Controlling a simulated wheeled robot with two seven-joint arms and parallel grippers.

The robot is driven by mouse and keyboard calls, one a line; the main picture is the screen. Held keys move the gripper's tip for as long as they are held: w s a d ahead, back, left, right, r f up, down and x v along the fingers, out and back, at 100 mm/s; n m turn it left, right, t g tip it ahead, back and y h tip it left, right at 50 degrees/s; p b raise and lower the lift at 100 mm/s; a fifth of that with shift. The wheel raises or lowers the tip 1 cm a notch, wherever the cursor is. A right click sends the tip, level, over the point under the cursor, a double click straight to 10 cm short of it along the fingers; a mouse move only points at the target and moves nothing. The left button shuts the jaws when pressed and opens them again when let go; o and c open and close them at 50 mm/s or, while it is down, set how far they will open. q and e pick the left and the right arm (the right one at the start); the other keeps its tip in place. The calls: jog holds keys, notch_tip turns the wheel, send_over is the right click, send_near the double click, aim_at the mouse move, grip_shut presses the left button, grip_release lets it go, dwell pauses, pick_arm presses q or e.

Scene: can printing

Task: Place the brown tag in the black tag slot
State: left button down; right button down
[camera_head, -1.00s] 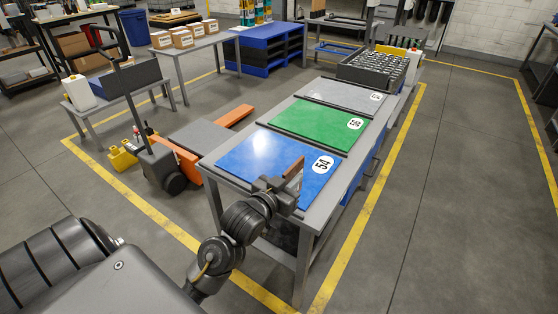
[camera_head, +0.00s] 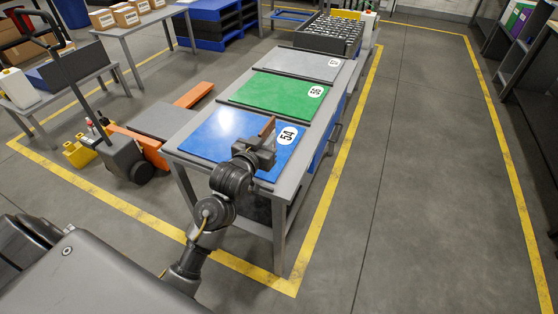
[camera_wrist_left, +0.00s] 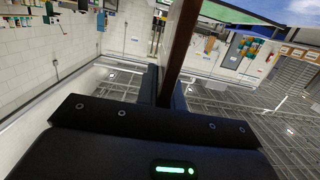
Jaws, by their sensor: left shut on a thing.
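My left gripper (camera_head: 264,148) is shut on the brown tag (camera_head: 268,127), a thin flat piece that stands up out of the jaws. In the head view they appear in front of the blue mat marked 54 (camera_head: 215,135); I cannot tell how far above the table they are. In the left wrist view the tag (camera_wrist_left: 181,40) shows edge-on between the two dark fingers (camera_wrist_left: 166,88), rising to the top edge. I cannot make out a black tag slot in either view. My right gripper is not in view.
The grey table (camera_head: 292,185) also carries a green mat (camera_head: 270,93) and a grey mat (camera_head: 300,63). A crate of cans (camera_head: 328,33) stands behind it. An orange pallet truck (camera_head: 150,143) is at left. A dark shelf (camera_head: 510,55) is at right. The floor (camera_head: 420,180) between is clear.

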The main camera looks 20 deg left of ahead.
pick_arm(q)
jog(key=d+f, duration=0.2)
jog(key=f, duration=0.1)
jog(key=d+f, duration=0.1)
jog(key=shift+w+d+f, duration=0.15)
jog(key=shift+w+f, duration=0.2)
jog(key=shift+w, duration=0.05)
jog(key=shift+d+f+p, duration=0.15)
jog(key=shift+f, duration=0.8)
jog(key=shift+d+f+p, duration=0.1)
jog(key=shift+f+p, duration=0.05)
jog(key=shift+f, duration=0.8)
jog(key=shift+f, duration=0.1)
jog(key=c, duration=1.5)
grip_release()
jog(key=s, duration=0.4)
jog(key=s+r, duration=0.1)
jog(key=s, duration=0.3)
jog(key=s+r+b, duration=0.1)
jog(key=s, duration=0.2)
jog(key=shift+s+d, duration=0.2)
jog(key=shift+s, duration=0.2)
